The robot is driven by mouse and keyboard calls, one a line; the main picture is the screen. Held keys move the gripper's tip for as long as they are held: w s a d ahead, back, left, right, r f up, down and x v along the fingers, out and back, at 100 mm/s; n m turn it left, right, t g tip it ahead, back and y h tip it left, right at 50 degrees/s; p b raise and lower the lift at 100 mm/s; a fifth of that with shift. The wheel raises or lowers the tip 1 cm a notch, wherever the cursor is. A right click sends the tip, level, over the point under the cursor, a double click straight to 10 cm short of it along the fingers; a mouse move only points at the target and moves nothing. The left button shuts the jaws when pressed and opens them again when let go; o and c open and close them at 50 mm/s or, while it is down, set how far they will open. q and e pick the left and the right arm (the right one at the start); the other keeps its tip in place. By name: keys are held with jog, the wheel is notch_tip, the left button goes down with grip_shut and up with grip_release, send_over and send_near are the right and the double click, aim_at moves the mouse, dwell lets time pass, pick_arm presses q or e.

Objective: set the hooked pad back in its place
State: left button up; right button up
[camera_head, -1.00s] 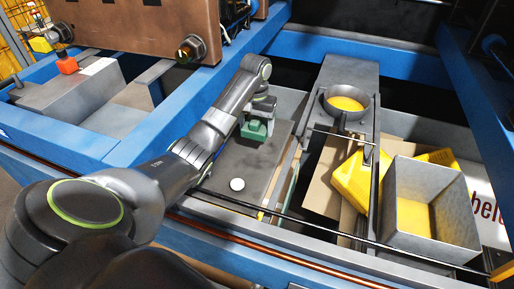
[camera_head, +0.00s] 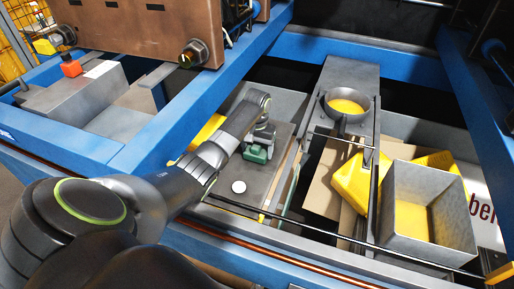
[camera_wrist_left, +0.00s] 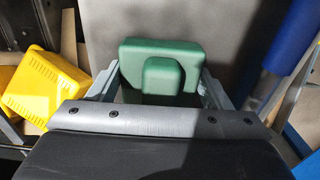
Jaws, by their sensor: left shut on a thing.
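A green block (camera_head: 255,154), which I take to be the hooked pad, is between the jaws of my left gripper (camera_head: 262,142). In the left wrist view the green block (camera_wrist_left: 190,50) has a rounded raised part on its near face, and the fingers of the gripper (camera_wrist_left: 165,82) lie on either side of it. The left gripper is shut on it. The block is over a dark grey plate (camera_head: 265,185); I cannot tell whether it touches the plate. Any hook is hidden. My right gripper is not in view.
A white round knob (camera_head: 239,187) sits on the plate near its front. To the right are a funnel (camera_head: 347,104) with yellow inside, a yellow can (camera_head: 353,184) and a grey open box (camera_head: 405,235). Blue beams (camera_head: 200,105) and a dark rod (camera_head: 330,232) border the area.

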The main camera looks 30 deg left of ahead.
pick_arm(q)
jog(key=shift+f, duration=0.15)
jog(key=o, duration=0.9)
jog(key=shift+c, duration=0.2)
jog(key=shift+o, duration=0.3)
jog(key=shift+f+b, duration=0.2)
jog(key=shift+b, duration=0.4)
jog(key=shift+w+r+b, duration=0.1)
jog(key=shift+r+b, duration=0.2)
jog(key=shift+r, duration=0.05)
jog(key=r, duration=0.2)
jog(key=r+b, duration=0.1)
jog(key=r, duration=0.2)
jog(key=r+b, duration=0.1)
jog(key=r, duration=0.1)
jog(key=shift+s+a+r, duration=0.1)
jog(key=shift+s+r, duration=0.15)
jog(key=shift+r, duration=0.05)
notch_tip(320, 180, up, 10)
jog(key=p, duration=1)
jog(key=shift+f, duration=0.25)
